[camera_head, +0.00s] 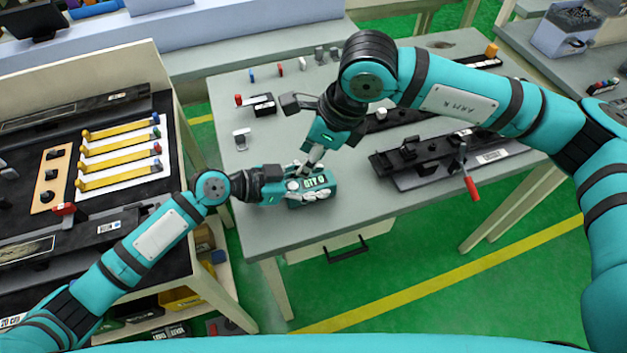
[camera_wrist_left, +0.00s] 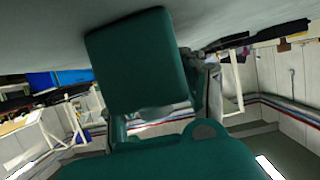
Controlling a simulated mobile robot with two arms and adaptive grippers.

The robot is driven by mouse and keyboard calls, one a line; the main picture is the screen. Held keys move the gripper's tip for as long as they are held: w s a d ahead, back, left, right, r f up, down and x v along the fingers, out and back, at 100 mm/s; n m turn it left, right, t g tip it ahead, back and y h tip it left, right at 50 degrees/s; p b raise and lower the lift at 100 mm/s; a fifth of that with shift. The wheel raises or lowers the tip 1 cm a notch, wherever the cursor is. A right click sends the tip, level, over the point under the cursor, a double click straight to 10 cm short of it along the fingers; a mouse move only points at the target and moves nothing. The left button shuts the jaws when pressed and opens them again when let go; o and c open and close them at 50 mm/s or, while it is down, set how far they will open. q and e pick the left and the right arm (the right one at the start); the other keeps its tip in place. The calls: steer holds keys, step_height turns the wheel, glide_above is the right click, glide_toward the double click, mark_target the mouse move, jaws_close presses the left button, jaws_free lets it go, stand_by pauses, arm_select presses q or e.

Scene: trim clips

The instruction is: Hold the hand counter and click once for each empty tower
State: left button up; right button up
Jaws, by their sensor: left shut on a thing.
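The hand counter (camera_head: 318,182), a teal box with a lit display whose reading is too small to be sure of, is held over the front left of the grey table. My left gripper (camera_head: 302,192) is shut on it, with grey fingers along its near side. In the left wrist view a dark teal block, apparently the counter (camera_wrist_left: 140,60), fills the upper middle. My right gripper (camera_head: 308,168) points down just above the counter's top; whether it touches is unclear. Yellow trim strips (camera_head: 120,152) with small coloured pieces at their ends lie on the left bench. Which towers are empty is too small to tell.
The grey table (camera_head: 360,205) carries a black fixture with a red-handled clamp (camera_head: 468,180), and small coloured clips (camera_head: 280,70) near its back. A wooden strip (camera_head: 50,178) lies on the left bench. A grey bin (camera_head: 565,32) stands at back right.

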arm_select(q)
steer(key=c, duration=0.4)
arm_select(e)
steer(key=shift+c, duration=0.3)
arm_select(q)
steer(key=shift+o, duration=0.2)
arm_select(e)
jaws_close()
stand_by(0.5)
